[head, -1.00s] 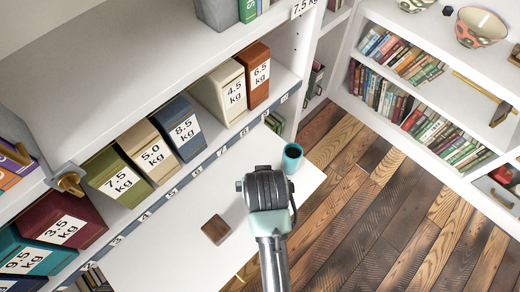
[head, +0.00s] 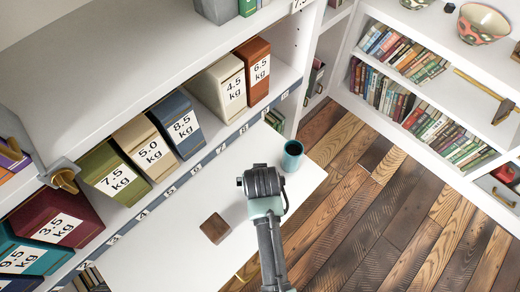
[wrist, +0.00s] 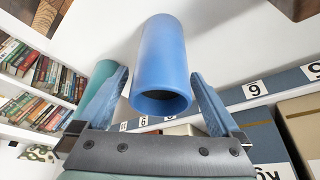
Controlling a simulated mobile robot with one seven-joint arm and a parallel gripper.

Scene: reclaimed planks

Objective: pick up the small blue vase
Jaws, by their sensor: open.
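The small blue vase (wrist: 162,65) shows in the wrist view as a plain blue cylinder with its open mouth toward the camera. My gripper (wrist: 160,76) is open, with one finger on each side of the vase. A gap shows between the vase and each finger, so it is not gripped. In the head view my gripper (head: 263,181) is over the white counter, and the blue vase is hidden there behind it. A teal cup-like vessel (head: 292,157) stands close by at the counter's right end. It also shows behind the left finger in the wrist view (wrist: 99,75).
The white counter (head: 165,250) holds a brown wooden block (head: 214,228) left of my arm. Labelled weight boxes, such as a blue one (head: 178,124), stand on the shelf behind. A bookcase (head: 350,100) is at the right, beyond open plank floor (head: 370,210).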

